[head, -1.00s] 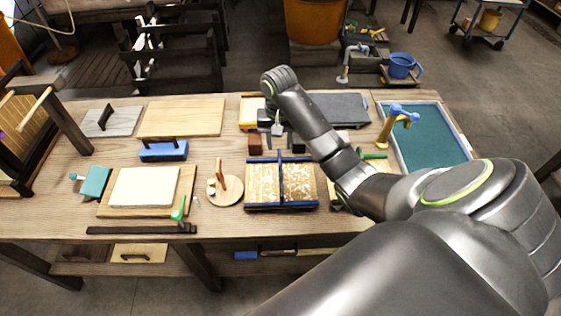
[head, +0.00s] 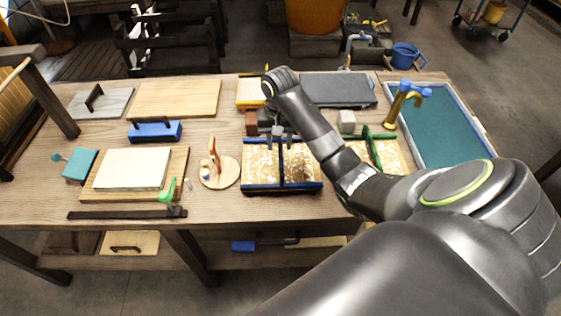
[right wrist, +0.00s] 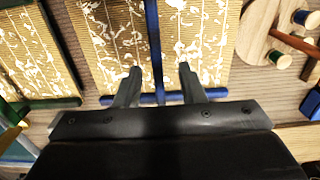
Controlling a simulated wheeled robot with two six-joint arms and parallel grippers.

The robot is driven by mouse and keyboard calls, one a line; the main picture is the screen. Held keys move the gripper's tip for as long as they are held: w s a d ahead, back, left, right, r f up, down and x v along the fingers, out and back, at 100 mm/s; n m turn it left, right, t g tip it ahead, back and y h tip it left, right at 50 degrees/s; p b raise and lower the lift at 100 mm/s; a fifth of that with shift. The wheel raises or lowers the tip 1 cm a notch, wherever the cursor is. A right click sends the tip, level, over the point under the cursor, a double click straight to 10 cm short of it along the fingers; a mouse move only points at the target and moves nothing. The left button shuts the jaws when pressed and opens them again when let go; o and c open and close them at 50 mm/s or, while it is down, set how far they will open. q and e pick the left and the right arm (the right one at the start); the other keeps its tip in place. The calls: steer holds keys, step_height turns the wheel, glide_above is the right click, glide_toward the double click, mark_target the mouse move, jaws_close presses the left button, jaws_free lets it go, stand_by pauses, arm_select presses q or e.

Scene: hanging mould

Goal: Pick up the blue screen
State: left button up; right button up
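The blue screen (head: 262,166) lies flat on the table at the centre, with blue rails, a blue middle bar and a pale speckled mesh. In the right wrist view its mesh (right wrist: 198,45) fills the upper middle, and its blue bar (right wrist: 152,45) runs up between the fingers. My right gripper (head: 277,133) is at the screen's far edge. In the right wrist view the right gripper (right wrist: 160,71) is open, with one finger on each side of the bar. I cannot tell if they touch it. My left gripper is not in view.
A green-framed screen (head: 390,153) lies close to the right. A round wooden board (head: 220,174) with small pieces is close to the left. A teal-filled vat (head: 440,130) is at the far right. A white sheet on a board (head: 132,168) lies left.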

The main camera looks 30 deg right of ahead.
mark_target(280, 149)
steer(key=shift+s+f+b, duration=0.15)
steer(key=shift+f+b, duration=0.15)
steer(key=shift+f, duration=0.5)
steer(key=shift+s+f+p, duration=0.1)
steer(key=shift+f+p, duration=0.25)
steer(key=shift+p, duration=0.05)
steer(key=shift+f, duration=1.3)
jaws_close()
